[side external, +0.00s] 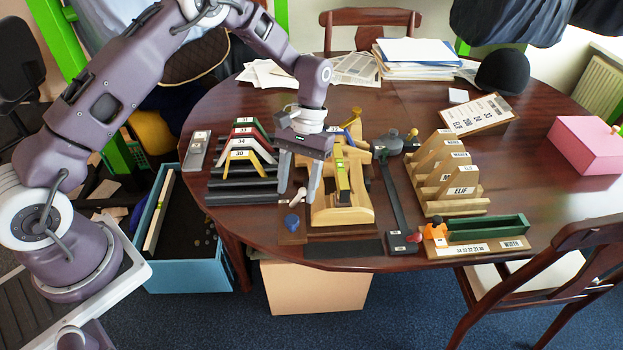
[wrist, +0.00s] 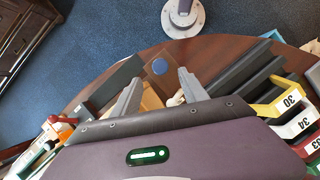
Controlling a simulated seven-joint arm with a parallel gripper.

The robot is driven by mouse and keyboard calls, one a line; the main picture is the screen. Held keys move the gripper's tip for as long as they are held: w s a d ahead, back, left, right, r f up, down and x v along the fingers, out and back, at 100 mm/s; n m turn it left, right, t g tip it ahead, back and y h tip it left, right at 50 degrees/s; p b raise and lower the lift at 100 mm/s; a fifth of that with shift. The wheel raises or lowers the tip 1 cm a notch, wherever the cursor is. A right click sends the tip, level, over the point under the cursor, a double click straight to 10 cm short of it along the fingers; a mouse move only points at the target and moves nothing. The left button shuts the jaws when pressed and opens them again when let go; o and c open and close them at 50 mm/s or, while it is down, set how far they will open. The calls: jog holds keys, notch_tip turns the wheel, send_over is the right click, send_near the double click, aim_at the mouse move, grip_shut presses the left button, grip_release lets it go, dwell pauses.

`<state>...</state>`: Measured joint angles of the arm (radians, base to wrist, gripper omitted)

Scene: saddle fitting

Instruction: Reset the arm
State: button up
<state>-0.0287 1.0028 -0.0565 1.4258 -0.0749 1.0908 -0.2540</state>
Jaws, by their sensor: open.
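My gripper (side external: 297,190) is open and empty. In the side external view it hangs over the front of the table, just left of the wooden saddle stand (side external: 338,216). In the wrist view its two fingers (wrist: 160,88) stand apart, with a blue round piece (wrist: 159,66) on a brown board beyond them. The same blue piece (side external: 292,221) lies below the fingers in the side external view. A small level with a yellow-green middle (side external: 343,178) rests on the wooden stand. My gripper partly hides the stand's left side.
Numbered coloured brackets (side external: 245,142) stand on dark bars at the left. A dark measuring bar (side external: 398,205) lies right of the stand. A labelled wooden rack (side external: 451,185), green tray (side external: 487,228) and pink box (side external: 585,148) are further right. A blue bin (side external: 187,278) stands below the table's left edge.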

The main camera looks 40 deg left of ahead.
jog(key=s+a+r+m+t, duration=0.1)
jog(key=s+r+t, duration=0.15)
jog(key=r, duration=0.75)
jog(key=s+r+m+t, duration=0.1)
jog(key=s+r+t, duration=0.15)
jog(key=r, duration=0.65)
jog(key=s+a+r+t, duration=0.1)
jog(key=s+r+t, duration=0.1)
jog(key=s, duration=0.8)
jog(key=s+r+m+t+y, duration=0.1)
jog(key=s+r+t, duration=0.1)
jog(key=s+r, duration=0.3)
jog(key=s, duration=0.4)
jog(key=shift+s+a+t, duration=0.35)
jog(key=shift+t, duration=0.05)
